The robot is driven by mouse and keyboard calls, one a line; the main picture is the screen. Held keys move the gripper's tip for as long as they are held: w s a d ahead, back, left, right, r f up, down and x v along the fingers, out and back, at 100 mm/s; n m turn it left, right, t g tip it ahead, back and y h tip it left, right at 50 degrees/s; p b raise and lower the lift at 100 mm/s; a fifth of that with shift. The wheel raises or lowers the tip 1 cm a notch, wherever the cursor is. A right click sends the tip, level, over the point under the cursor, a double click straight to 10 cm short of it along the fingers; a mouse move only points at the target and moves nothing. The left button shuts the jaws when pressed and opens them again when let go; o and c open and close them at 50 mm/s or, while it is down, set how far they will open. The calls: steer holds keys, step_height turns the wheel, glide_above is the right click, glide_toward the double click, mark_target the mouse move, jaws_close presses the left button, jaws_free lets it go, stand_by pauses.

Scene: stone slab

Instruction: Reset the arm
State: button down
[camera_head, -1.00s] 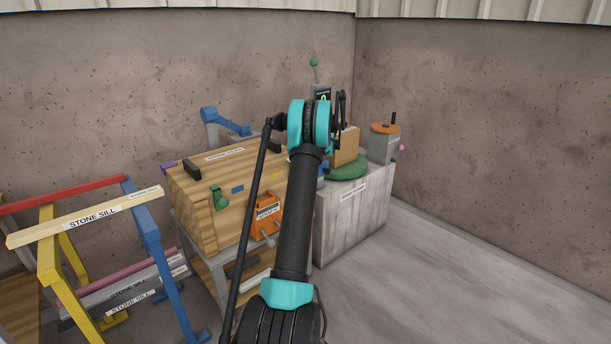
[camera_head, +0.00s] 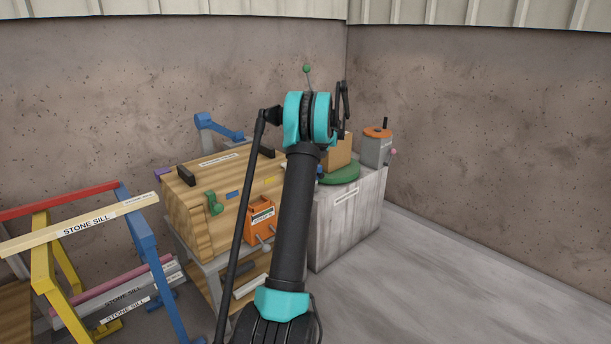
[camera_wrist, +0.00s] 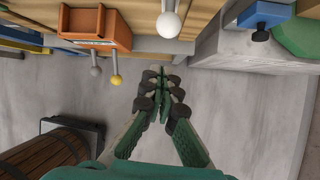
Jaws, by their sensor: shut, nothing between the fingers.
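My gripper (camera_wrist: 161,95) shows in the wrist view with its green and dark fingers together and nothing between them. It points over bare grey floor, just off the front of the wooden bench. In the head view my arm rises through the middle of the picture, and its raised elbow covers part of the bench area; the gripper itself is hidden there.
A wooden bench (camera_head: 190,215) carries an orange box with levers (camera_head: 260,219). A grey cabinet (camera_head: 345,220) holds a green disc (camera_head: 340,175). Sawhorses with a stone sill (camera_head: 85,222) stand left. A barrel (camera_wrist: 45,155) lies lower left. Floor at right is clear.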

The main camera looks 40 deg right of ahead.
steer(key=shift+r, duration=0.1)
stand_by(0.5)
steer(key=s+a+r+n, duration=0.1)
steer(key=s+a+n, duration=0.35)
steer(key=a, duration=0.75)
steer(key=s+a+r+n+g, duration=0.1)
steer(key=a+r+n, duration=0.1)
steer(key=a+n, duration=0.8)
steer(key=s+a+r+n, duration=0.1)
steer(key=s+a+n, duration=0.25)
steer(key=a, duration=1.15)
steer(key=s+a+f+n, duration=0.4)
steer(key=s+a+n, duration=0.5)
steer(key=s, duration=0.3)
steer(key=s+a+f+n+h, duration=0.1)
steer(key=s+a+f+n, duration=0.4)
steer(key=s+a+n, duration=0.4)
steer(key=s, duration=0.4)
steer(key=shift+s+a+n, duration=0.3)
steer(key=shift+a, duration=0.05)
